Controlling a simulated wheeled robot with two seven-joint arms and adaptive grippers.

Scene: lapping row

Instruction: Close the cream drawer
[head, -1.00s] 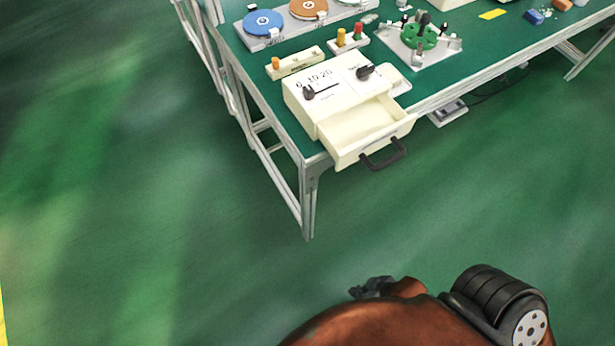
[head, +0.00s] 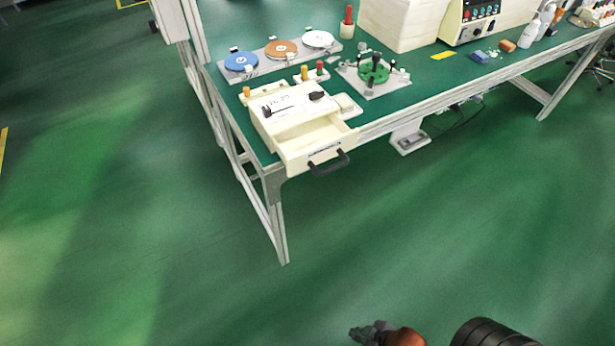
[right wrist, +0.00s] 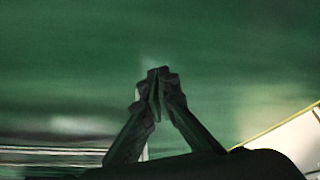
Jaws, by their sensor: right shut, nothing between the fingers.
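The cream drawer (head: 318,143) is pulled out from the front of a cream box (head: 290,104) with black knobs, at the near left corner of the green-topped table. Its black handle (head: 329,163) hangs at the drawer front, and the drawer inside that shows is empty. My right gripper (head: 358,332) is at the bottom of the head view, well apart from the drawer. In the right wrist view its fingers (right wrist: 158,78) meet at the tips with nothing between them. The left gripper is not in view.
The table (head: 412,92) carries a rack of coloured discs (head: 281,50), a green round fixture (head: 373,70) and bottles farther right. A table leg (head: 277,222) stands below the drawer. Open green floor lies between my arm and the table.

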